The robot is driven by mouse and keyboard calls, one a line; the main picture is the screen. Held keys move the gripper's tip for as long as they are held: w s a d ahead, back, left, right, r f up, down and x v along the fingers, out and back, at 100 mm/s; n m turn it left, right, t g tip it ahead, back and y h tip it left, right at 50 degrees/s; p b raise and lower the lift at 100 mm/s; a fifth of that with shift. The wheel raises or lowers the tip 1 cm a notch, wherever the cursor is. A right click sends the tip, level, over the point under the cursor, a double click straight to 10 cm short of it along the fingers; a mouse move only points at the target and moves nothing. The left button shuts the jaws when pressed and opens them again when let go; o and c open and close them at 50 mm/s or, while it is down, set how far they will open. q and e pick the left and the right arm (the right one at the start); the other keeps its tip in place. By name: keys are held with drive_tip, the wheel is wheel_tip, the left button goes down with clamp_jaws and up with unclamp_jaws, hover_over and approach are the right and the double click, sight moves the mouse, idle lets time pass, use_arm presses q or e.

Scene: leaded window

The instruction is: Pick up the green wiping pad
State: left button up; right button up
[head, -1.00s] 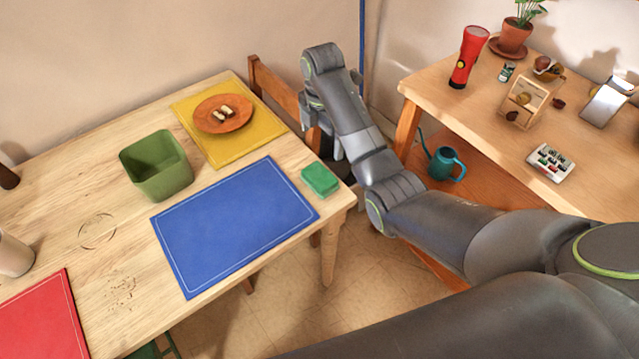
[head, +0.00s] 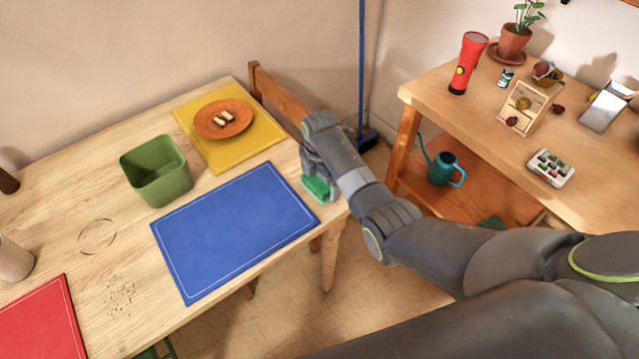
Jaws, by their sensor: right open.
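The green wiping pad (head: 316,188) lies on the light wooden table (head: 120,235) near its right corner, just right of the blue placemat. My right gripper (head: 317,180) points down at the pad from above and covers its upper part. The gripper is open; its fingertips are largely hidden behind the wrist, so I cannot tell whether they touch the pad. My left gripper does not show.
A blue placemat (head: 235,230), a green square bin (head: 157,171) and a yellow placemat (head: 262,132) with a brown plate (head: 223,119) are on the table. A wooden chair (head: 277,97) stands behind. A side table (head: 450,110) at right holds a red flashlight (head: 468,64).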

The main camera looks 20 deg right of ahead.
sight(319, 180)
drive_tip(key=shift+f, duration=0.25)
drive_tip(key=c, duration=0.7)
drive_tip(key=shift+r, duration=0.1)
wheel_tip(319, 180, up, 10)
drive_tip(key=shift+f, duration=0.1)
drive_tip(key=shift+o, duration=1.3)
drive_tip(key=shift+c, duration=0.9)
